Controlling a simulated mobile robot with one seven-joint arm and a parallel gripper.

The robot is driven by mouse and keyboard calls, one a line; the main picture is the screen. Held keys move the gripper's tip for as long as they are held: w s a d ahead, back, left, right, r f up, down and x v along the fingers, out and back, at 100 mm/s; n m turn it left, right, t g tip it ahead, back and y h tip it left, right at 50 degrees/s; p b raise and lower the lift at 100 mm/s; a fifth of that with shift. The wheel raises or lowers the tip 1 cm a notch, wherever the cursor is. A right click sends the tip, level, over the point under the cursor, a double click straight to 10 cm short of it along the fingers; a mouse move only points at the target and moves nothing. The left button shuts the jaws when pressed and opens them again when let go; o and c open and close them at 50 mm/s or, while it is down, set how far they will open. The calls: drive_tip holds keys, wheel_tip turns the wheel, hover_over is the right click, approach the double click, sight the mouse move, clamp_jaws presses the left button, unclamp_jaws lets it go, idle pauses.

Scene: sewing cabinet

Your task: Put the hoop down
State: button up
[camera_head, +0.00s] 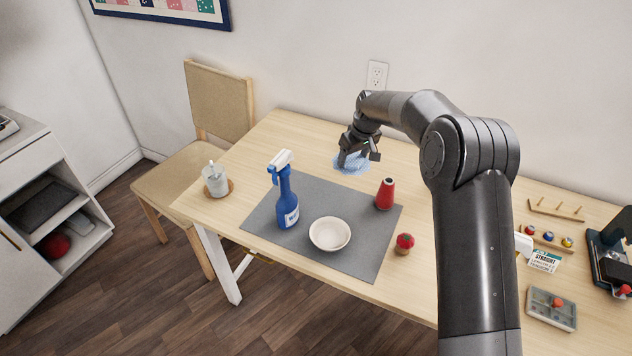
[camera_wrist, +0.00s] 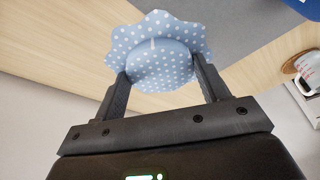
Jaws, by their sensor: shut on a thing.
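My gripper (camera_head: 348,160) is shut on a light blue, white-dotted cloth piece (camera_wrist: 160,62) with a rounded middle and a scalloped edge. In the wrist view, the two fingers grip the rounded middle from either side. The cloth piece also shows in the head view (camera_head: 354,167), partly hidden by my gripper, over the back of the table behind the grey mat. I cannot tell whether it touches the table. No bare hoop ring shows; if a hoop is part of the cloth piece, I cannot make it out.
A cup (camera_head: 215,180) is at left. The table's back left is clear.

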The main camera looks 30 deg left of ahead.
hover_over(315, 180)
drive_tip(key=d, duration=0.1)
drive_tip(key=f, duration=0.7)
drive_tip(key=shift+s+f, duration=0.2)
drive_tip(key=shift+s, duration=0.05)
drive_tip(key=shift+f, duration=1.95)
drive_tip(key=shift+f, duration=0.1)
drive_tip(key=o, duration=1)
drive_tip(key=shift+c, duration=0.2)
drive_tip(key=v, duration=1.2)
